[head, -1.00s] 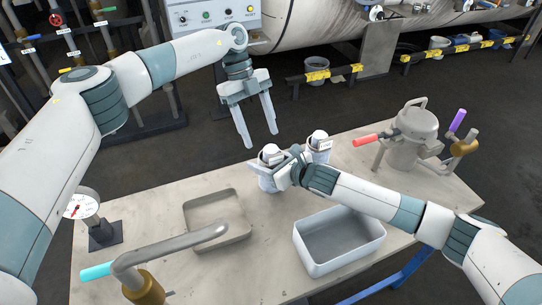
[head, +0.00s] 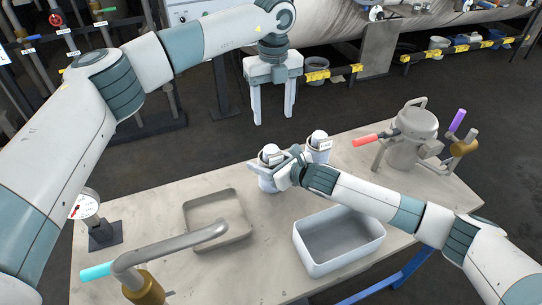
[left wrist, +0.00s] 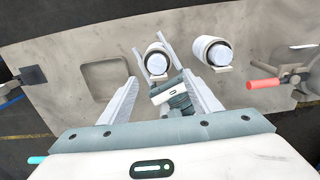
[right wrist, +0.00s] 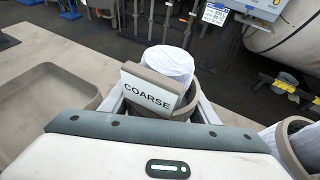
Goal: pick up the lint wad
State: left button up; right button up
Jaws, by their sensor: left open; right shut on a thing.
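No separate lint wad can be made out. My right gripper (head: 284,174) is shut on this canister, fingers either side. The right canister (head: 318,150) stands free beside it; its rim shows in the right wrist view (right wrist: 290,150). My left gripper (head: 273,118) is open and empty, raised above and behind the canisters.
A shallow square tray (head: 187,222) lies left on the bench, and a deeper grey bin (head: 340,262) stands at the front. A lidded metal pot (head: 412,148) with a red handle is at right. A bent pipe (head: 170,246) and a gauge (head: 84,206) occupy the left.

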pick_arm(q)
send_over(271, 149)
jog(key=f, duration=0.4)
jog(key=w+f, duration=0.1)
jog(key=f, duration=0.1)
jog(key=shift+d+f, duration=0.2)
jog(key=shift+f, duration=0.1)
jog(key=f, duration=0.2)
jog(key=s+f, duration=0.1)
jog(key=f, duration=0.1)
jog(key=shift+a, duration=0.25)
jog(key=shift+f, duration=0.6)
jog(key=c, duration=1.1)
